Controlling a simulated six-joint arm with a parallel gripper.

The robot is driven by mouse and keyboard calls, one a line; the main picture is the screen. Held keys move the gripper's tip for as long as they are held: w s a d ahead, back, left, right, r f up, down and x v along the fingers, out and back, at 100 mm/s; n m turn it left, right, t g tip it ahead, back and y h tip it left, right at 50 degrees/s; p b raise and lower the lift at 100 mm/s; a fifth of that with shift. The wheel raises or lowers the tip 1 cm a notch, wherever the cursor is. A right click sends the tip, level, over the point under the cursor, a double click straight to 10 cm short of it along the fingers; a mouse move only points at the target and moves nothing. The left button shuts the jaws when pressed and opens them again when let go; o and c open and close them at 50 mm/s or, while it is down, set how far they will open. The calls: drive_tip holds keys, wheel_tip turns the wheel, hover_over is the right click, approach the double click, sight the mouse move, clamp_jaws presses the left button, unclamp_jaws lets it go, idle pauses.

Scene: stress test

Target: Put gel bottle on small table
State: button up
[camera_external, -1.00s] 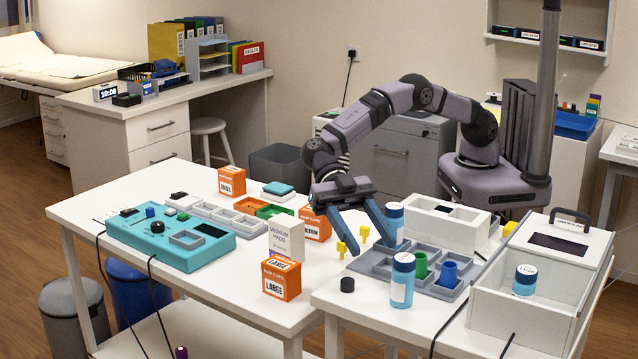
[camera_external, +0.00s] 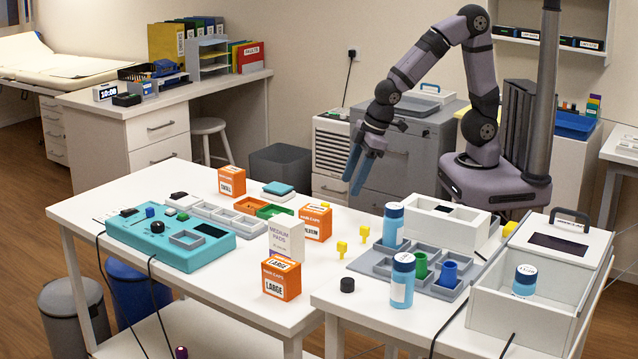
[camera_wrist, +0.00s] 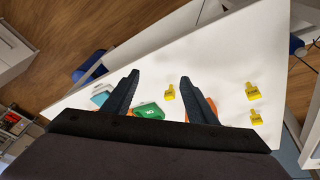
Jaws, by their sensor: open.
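One bottle (camera_external: 393,226) stands at the back-left of the grey tray, one bottle (camera_external: 402,282) stands at the tray's front edge, and one bottle (camera_external: 524,282) is inside the white open box. My gripper (camera_external: 354,187) is open and empty, raised above the far edge of the long white table, away from the bottles. It also shows in the wrist view (camera_wrist: 158,76). The nearer white table (camera_external: 395,324) may be the small table.
The grey compartment tray (camera_external: 376,264) holds green and blue cups. Yellow pieces (camera_external: 341,248), orange boxes (camera_external: 282,279) and a teal device (camera_external: 170,243) occupy the long table (camera_external: 225,284). The white open box (camera_external: 520,313) stands at the right.

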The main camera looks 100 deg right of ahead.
drive_tip(key=s+f+m+g+y, duration=0.1)
drive_tip(key=s+f+g, duration=0.1)
drive_tip(key=s, duration=1.1)
drive_tip(key=shift+s+a+f+g, duration=0.3)
drive_tip(key=shift+s+g, duration=0.1)
drive_tip(key=shift+g, duration=0.5)
wheel_tip(320, 180, up, 6)
drive_tip(key=p, duration=0.6)
wheel_tip(320, 180, down, 78)
drive_tip(key=b, duration=7.7)
drive_tip(key=shift+r+b, duration=0.15)
drive_tip(key=shift+b, duration=0.2)
drive_tip(key=shift+r, duration=0.1)
wheel_tip(320, 180, up, 39)
drive_tip(key=p, duration=3.9)
drive_tip(key=shift+r, duration=0.2)
